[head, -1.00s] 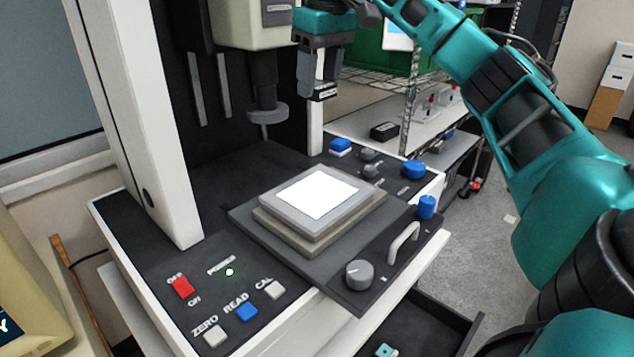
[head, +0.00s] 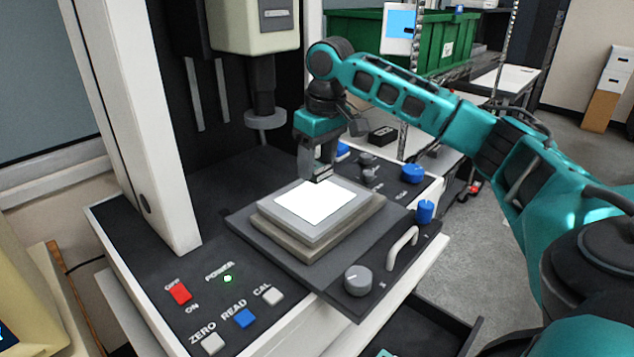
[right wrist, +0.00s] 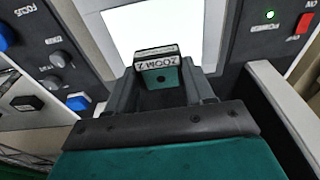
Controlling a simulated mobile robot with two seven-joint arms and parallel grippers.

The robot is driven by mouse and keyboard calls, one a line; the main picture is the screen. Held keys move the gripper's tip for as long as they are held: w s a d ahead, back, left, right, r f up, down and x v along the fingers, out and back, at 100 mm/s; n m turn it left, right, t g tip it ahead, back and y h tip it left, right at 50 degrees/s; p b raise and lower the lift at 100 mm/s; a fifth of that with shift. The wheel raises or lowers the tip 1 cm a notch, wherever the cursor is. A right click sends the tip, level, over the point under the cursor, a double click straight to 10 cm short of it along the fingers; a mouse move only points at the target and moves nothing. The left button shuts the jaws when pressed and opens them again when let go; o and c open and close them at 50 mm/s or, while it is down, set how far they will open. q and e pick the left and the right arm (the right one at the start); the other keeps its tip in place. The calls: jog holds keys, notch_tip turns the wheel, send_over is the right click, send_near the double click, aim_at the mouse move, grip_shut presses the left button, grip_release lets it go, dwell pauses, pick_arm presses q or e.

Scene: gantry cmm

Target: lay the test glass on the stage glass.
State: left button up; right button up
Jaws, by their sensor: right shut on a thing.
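The stage glass (head: 314,203) is a bright white lit square in a grey frame on the stepped stage. My right gripper (head: 318,176) is shut on a small labelled piece, apparently the test glass. In the right wrist view this test glass (right wrist: 158,72) sits between the fingers, with a white label strip and a teal face with a dark spot. The gripper points down at the far edge of the stage glass. The lit stage glass (right wrist: 150,25) shows just beyond the piece. I cannot tell if they touch. My left gripper is not in view.
The measuring head's round probe (head: 265,119) hangs behind and left of the stage. A blue knob (head: 425,211), a handle (head: 402,248) and a grey dial (head: 357,279) stand up along the stage plate's right side. An open drawer (head: 425,320) lies below, at front right.

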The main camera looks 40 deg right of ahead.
aim_at(317, 198)
jog(key=shift+f, duration=2.5)
jog(key=o, duration=1.1)
jog(key=shift+f, duration=0.1)
jog(key=r, duration=0.4)
jog(key=s+r, duration=0.1)
jog(key=r, duration=0.7)
jog(key=shift+s+d+r, duration=0.1)
jog(key=shift+s, duration=0.25)
